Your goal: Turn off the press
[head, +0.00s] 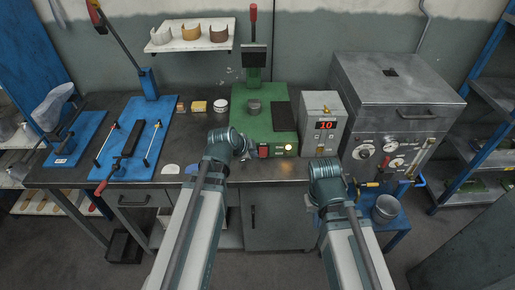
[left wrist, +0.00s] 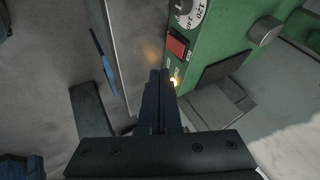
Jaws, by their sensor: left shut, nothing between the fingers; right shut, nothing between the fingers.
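The green press (head: 283,118) stands on the middle of the bench. Its front panel has a red switch (head: 263,151) and a lit, warm yellow lamp (head: 288,147). My left gripper (head: 244,156) is at the press front, just left of the red switch. In the left wrist view its dark fingers (left wrist: 160,76) are shut and empty, with the tips close to the glowing lamp (left wrist: 174,82) and below the red switch (left wrist: 177,46). I cannot tell whether they touch the panel. My right gripper (head: 357,187) is shut and empty in front of the bench's right part, partly hidden by its arm.
A grey box (head: 322,125) with a red display reading 10 stands right of the press. A large grey oven-like machine (head: 395,100) is further right. Blue boards (head: 135,150) with a red-handled tool lie left. A metal pot (head: 386,207) sits at lower right.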

